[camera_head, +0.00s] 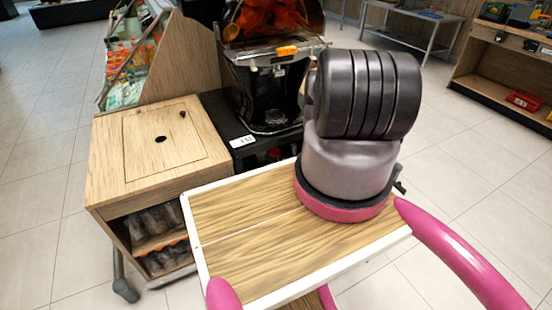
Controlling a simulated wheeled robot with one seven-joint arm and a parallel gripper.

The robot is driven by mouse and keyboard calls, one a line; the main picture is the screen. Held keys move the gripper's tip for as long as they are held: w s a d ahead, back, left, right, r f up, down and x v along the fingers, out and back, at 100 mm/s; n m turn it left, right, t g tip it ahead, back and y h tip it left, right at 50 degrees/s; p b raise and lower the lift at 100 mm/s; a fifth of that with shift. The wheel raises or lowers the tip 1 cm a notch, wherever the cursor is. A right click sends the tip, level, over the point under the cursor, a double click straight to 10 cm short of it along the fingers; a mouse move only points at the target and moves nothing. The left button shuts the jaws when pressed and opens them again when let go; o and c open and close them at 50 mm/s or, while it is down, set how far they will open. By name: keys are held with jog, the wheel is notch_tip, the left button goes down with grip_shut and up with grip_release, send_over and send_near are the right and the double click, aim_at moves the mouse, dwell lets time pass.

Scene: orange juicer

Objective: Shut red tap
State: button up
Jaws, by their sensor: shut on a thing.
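A black juicer (262,90) stands at the back centre with oranges behind its clear front. A small orange-red piece (287,50), which looks like the red tap, sits on the grey bar across the juicer's front. I cannot tell its exact position as open or shut. My thick grey arm link rises just right of it and covers the space beyond. My gripper does not show; it is hidden behind the arm or out of the picture.
A wooden cabinet (160,140) with a round hole in its top stands left of the juicer, with bottles on its lower shelf.

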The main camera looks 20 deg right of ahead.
jog(key=n+h, duration=0.2)
jog(key=n, duration=0.1)
dwell(0.4)
jog(key=o, duration=1.1)
jog(key=shift+c, duration=0.2)
jog(key=v, duration=1)
jog(key=shift+s+r, duration=0.25)
jog(key=shift+s, duration=0.1)
